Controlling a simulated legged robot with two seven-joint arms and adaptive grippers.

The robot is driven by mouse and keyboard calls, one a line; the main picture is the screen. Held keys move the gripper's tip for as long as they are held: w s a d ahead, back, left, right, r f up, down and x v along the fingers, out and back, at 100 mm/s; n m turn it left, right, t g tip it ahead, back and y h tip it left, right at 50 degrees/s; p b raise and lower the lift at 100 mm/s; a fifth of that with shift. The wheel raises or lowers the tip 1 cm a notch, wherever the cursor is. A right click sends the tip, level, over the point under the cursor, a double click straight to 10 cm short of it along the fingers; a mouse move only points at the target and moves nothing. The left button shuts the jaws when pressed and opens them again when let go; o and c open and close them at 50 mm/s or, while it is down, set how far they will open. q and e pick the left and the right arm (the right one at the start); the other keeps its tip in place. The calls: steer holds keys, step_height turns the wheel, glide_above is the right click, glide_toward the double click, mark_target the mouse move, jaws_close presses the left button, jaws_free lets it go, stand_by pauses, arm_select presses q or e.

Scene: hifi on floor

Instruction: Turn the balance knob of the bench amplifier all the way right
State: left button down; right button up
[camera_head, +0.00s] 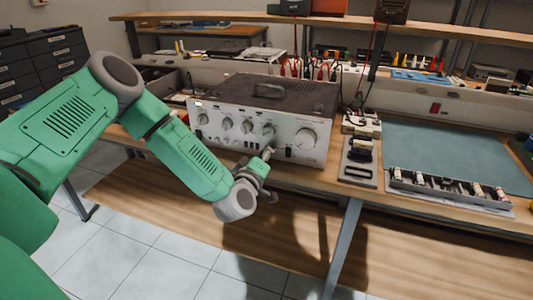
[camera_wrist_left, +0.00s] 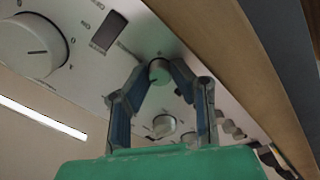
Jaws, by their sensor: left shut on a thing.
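The bench amplifier (camera_head: 235,143) is a silver-fronted unit with a dark top, standing on the wooden bench. Its front has a row of knobs and a large knob (camera_head: 306,138) at the right, which also shows in the wrist view (camera_wrist_left: 30,45). My left gripper (camera_head: 267,154) is at the lower front panel, left of the large knob. In the wrist view its fingertips (camera_wrist_left: 159,75) are shut on a small round knob (camera_wrist_left: 159,70), between a dark switch (camera_wrist_left: 108,32) and another knob (camera_wrist_left: 164,125). I cannot read its label. In the head view the gripper hides this knob. My right gripper is out of view.
The wooden bench (camera_head: 315,178) has a narrow strip in front of the amplifier. A grey tray of small parts (camera_head: 358,172) stands close on its right, with a green mat (camera_head: 450,150) beyond. A shelf (camera_head: 240,17) runs above the back.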

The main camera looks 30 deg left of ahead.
arm_select(q)
steer(key=shift+m+p, duration=0.8)
steer(key=shift+m, duration=0.6)
steer(key=m+p, duration=0.1)
steer(key=m, duration=0.2)
steer(key=shift+m+p, duration=0.3)
steer(key=m+p, duration=0.1)
steer(key=m, duration=0.2)
steer(key=shift+d+m, duration=0.1)
steer(key=shift+m, duration=0.2)
steer(key=m, duration=0.2)
steer(key=shift+f+m+p, duration=0.1)
steer(key=shift+m+p, duration=0.25)
steer(key=shift+m, duration=0.05)
steer(key=m, duration=0.5)
steer(key=shift+s+f, duration=0.1)
steer(key=m, duration=0.6)
steer(key=shift+f, duration=0.1)
steer(key=shift+m, duration=0.4)
steer(key=shift+d, duration=0.1)
